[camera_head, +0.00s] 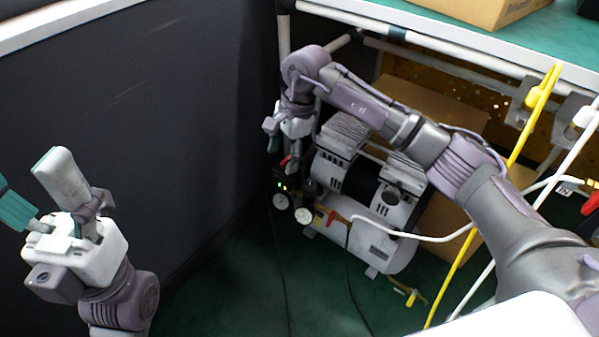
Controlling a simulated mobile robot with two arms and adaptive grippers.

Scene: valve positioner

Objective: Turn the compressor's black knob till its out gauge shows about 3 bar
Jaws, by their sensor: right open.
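The compressor (385,245) stands on the floor under the bench, a silver tank with a grey and black motor on top. The black knob cannot be made out clearly among the dark parts there. My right gripper (283,163) is open, pointing down just above the gauges; its fingertips are partly lost against the dark parts, so contact cannot be told. My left gripper (27,178) is open and empty at far left.
A red lever (331,217) sits beside the right gauge. A white hose (430,238) leaves the compressor to the right. A yellow hose (492,208) hangs from the bench (450,45). A dark wall (150,110) stands at left; green floor (235,285) is mostly clear in front.

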